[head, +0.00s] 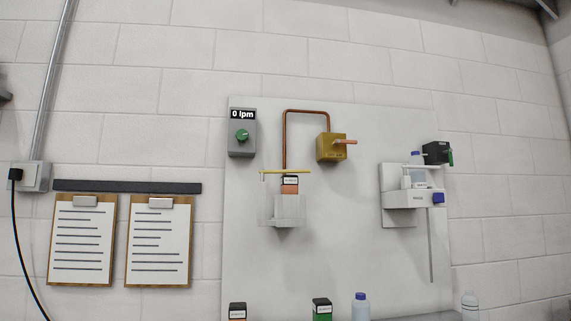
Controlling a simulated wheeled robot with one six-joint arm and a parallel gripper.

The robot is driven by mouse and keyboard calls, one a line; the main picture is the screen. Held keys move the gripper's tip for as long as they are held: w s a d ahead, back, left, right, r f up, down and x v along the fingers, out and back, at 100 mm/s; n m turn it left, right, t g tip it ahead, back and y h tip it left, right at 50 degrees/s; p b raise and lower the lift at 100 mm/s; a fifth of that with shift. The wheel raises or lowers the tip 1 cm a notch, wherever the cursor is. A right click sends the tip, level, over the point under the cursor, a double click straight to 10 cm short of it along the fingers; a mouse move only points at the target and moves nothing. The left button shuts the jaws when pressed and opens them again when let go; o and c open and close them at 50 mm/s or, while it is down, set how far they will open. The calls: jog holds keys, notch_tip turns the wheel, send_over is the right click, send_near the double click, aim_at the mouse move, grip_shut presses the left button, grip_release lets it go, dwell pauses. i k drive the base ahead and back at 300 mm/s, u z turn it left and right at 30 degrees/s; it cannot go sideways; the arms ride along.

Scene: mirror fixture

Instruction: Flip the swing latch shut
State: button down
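I cannot tell for certain which part is the swing latch. A thin yellow bar (286,172) lies level across the top of a clear holder (290,210). A box with a white label and orange lower part (290,185) stands in that holder, under the bar. At the right, a white bracket fixture (405,199) carries a small bottle and has a blue knob (438,198) at its right end. A long pale strip (431,245) hangs down below the knob. My gripper is not in view.
A grey meter (242,138) reading "0 lpm" has a green knob. A copper pipe (306,112) runs to a brass block (331,147) with a pinkish handle. A black box (436,153) has a green lever. Bottles and boxes stand along the bottom; two clipboards (82,240) hang left.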

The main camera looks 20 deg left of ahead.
aim_at(262, 172)
jog(key=z, duration=0.05)
jog(key=k, duration=0.2)
jog(key=u, duration=1.05)
jog(key=i, duration=0.7)
jog(key=z, duration=0.15)
